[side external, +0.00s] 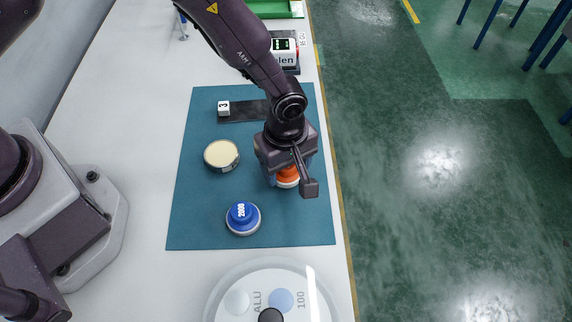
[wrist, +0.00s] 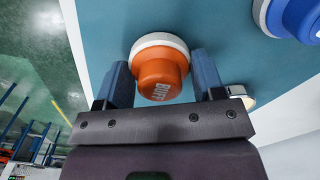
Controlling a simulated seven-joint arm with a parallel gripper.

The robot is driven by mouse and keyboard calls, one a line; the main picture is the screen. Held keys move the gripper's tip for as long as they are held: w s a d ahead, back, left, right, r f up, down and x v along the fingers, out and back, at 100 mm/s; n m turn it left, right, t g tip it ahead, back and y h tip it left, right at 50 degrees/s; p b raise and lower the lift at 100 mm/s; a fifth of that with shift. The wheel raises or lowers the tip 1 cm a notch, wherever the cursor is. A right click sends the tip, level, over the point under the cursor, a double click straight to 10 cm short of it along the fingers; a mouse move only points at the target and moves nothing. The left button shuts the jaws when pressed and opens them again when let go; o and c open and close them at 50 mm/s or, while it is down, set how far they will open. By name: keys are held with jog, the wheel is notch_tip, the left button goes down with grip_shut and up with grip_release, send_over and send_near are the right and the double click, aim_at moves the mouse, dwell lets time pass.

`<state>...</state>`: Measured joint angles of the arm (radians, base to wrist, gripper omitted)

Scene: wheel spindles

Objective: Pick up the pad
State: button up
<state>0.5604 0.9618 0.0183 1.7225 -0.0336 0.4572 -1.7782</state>
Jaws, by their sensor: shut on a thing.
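The orange pad (wrist: 162,75), a knob marked "BUFF" on a white round base, sits between my gripper's two blue-grey fingers in the wrist view. In the side external view the orange pad (side external: 287,181) is partly hidden under my gripper (side external: 288,172), near the right edge of the teal mat (side external: 200,232). My gripper is shut on its knob. Whether the white base touches the mat is hard to tell. A blue pad (side external: 242,217) marked "2000", also on a white base, stands on the mat to the lower left; it also shows in the wrist view (wrist: 296,17).
A round tin with a cream top (side external: 221,154) is on the mat's left. A round whitish plate (side external: 240,285) marked "ALU 100" is in front. A display device (side external: 284,52) stands at the back.

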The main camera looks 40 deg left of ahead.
jog(key=shift+r, duration=0.5)
jog(key=s+a+r, duration=0.7)
jog(key=s+r, duration=0.4)
jog(key=s, duration=0.1)
jog(key=shift+r, duration=0.3)
jog(key=shift+a, duration=0.1)
jog(key=shift+o, duration=0.6)
jog(key=shift+c, duration=0.3)
